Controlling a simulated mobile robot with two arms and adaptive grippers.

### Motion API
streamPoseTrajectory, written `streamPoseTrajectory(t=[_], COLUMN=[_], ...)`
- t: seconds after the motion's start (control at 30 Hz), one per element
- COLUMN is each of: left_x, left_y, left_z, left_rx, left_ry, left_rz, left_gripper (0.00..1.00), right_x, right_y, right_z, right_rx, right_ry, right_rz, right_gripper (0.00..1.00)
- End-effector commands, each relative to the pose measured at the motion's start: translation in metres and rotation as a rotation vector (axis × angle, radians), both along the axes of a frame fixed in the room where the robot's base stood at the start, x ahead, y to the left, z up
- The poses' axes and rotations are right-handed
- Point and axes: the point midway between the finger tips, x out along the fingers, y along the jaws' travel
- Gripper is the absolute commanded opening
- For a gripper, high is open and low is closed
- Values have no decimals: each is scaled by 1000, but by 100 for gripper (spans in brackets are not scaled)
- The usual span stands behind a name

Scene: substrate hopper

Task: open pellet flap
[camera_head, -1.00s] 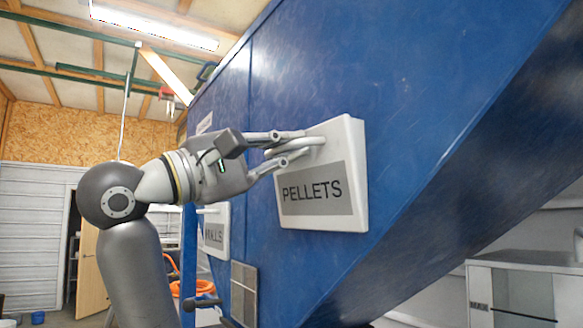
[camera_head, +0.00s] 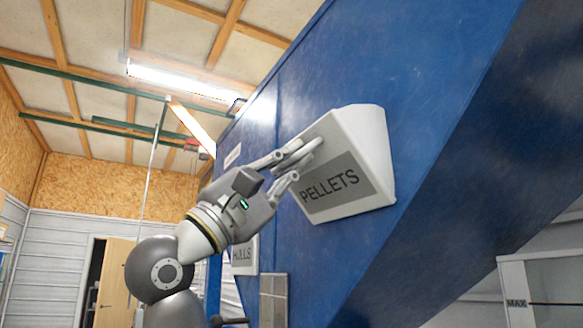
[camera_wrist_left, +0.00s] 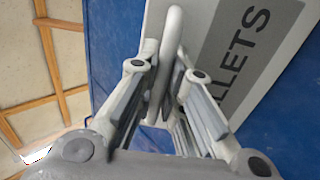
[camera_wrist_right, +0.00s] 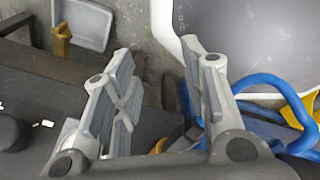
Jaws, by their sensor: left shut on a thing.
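The white pellet flap (camera_head: 372,130) carries a grey PELLETS label and is on the sloping blue hopper (camera_head: 440,60). It is tilted outward from the hopper at its top, and its wedge-shaped white side shows. My left gripper (camera_head: 297,163) is shut on the flap's handle near the upper left edge. In the left wrist view the pale handle bar (camera_wrist_left: 171,35) runs between the fingers, with the flap (camera_wrist_left: 215,15) behind. The fingers partly hide the handle. My right gripper (camera_wrist_right: 163,65) shows only in the right wrist view, with its fingers wide apart and nothing between them.
A second white labelled panel (camera_head: 243,256) and a grey vent (camera_head: 273,300) are lower left on the hopper. The right wrist view shows a white-rimmed container (camera_wrist_right: 163,22), a grey tray (camera_wrist_right: 86,22) and a blue curved object (camera_wrist_right: 290,98) near the right gripper.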

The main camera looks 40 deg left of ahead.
Motion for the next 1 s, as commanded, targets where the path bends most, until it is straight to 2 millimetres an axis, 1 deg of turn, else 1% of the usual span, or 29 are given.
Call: streamPoseTrajectory(t=[0.13, 0.53, 0.57, 0.73, 1.0], left_x=[-2, -2, -2, -2, -2], left_y=[1, 1, 1, 1, 1], left_z=[-2, -2, -2, -2, -2], left_rx=[1, 1, 1, 1, 1], left_ry=[0, 0, 0, 0, -1], left_rz=[2, 2, 2, 2, 1], left_gripper=[0, 0, 11, 32, 32], right_x=[0, 0, -1, -1, -3], right_y=[-2, -5, -5, -5, -4], right_z=[-3, -3, -3, -3, -3], right_rx=[-3, -5, -5, -5, -5], right_ry=[-1, 1, 1, 1, 5], right_rz=[0, 0, 0, 0, 1], right_gripper=[40, 40, 40, 40, 40])
